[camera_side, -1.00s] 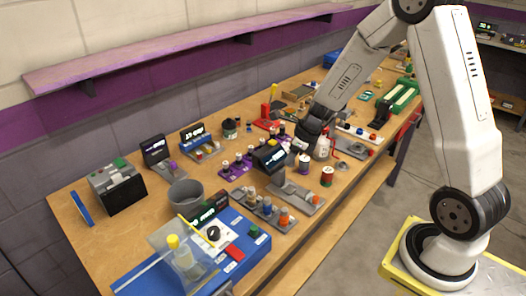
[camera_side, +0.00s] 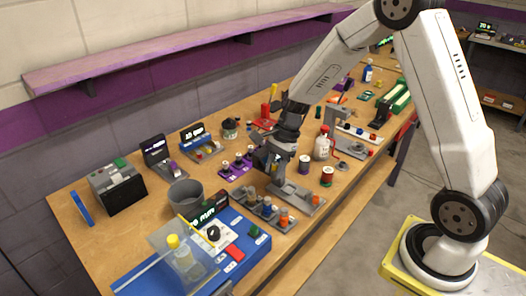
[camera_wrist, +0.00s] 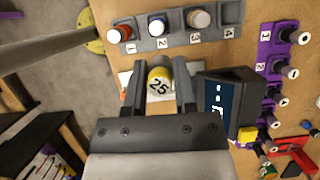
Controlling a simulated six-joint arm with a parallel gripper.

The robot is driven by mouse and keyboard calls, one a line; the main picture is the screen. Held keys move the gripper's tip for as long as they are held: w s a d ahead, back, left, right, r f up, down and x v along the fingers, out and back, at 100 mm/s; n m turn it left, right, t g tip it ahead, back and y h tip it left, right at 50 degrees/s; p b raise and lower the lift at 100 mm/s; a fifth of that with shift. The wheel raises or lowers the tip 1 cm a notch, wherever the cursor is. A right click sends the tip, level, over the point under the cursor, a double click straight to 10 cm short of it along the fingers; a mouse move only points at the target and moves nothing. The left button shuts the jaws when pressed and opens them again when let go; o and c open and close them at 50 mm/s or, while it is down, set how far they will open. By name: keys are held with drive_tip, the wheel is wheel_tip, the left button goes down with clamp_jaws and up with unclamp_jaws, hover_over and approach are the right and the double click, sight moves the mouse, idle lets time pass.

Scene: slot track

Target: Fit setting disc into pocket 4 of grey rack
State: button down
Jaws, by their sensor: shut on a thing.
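My gripper (camera_wrist: 160,82) is shut on the setting disc (camera_wrist: 159,80), a yellow and white piece marked 25, in the wrist view. In the side view my gripper (camera_side: 274,168) is low over the bench, behind the grey rack (camera_side: 270,215), and the disc cannot be made out there. The grey rack (camera_wrist: 172,42) shows at the top of the wrist view, apart from the disc. Pocket 4 (camera_wrist: 229,38), at the right end, is empty.
A dark display box (camera_wrist: 226,105) stands close to the right of my jaws. A purple rack (camera_wrist: 268,62) with several pieces is further right. A white bottle (camera_side: 322,147) and two spools stand nearby. A grey cup (camera_side: 186,194) and blue station (camera_side: 232,250) lie to the left.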

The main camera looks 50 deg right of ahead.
drive_tip(key=a+n+g, duration=0.1)
drive_tip(key=n, duration=0.2)
drive_tip(key=s+a+r+n+g+h, duration=0.1)
drive_tip(key=n, duration=0.2)
drive_tip(key=s+a+n+g, duration=0.1)
drive_tip(key=n, duration=0.2)
drive_tip(key=shift+s+a+r+n, duration=0.15)
drive_tip(key=shift+r+n, duration=0.15)
drive_tip(key=w+f, duration=0.1)
drive_tip(key=w, duration=0.1)
drive_tip(key=w+f, duration=0.1)
drive_tip(key=w, duration=0.2)
drive_tip(key=w+f, duration=0.1)
drive_tip(key=w, duration=0.2)
drive_tip(key=shift+w+f, duration=0.25)
drive_tip(key=shift+f, duration=0.15)
drive_tip(key=w+f, duration=0.4)
drive_tip(key=shift+f, duration=0.3)
drive_tip(key=shift+w+f, duration=0.45)
drive_tip(key=shift+w, duration=0.05)
drive_tip(key=shift+f, duration=0.1)
drive_tip(key=shift+w+f, duration=0.2)
drive_tip(key=shift+f, duration=1.55)
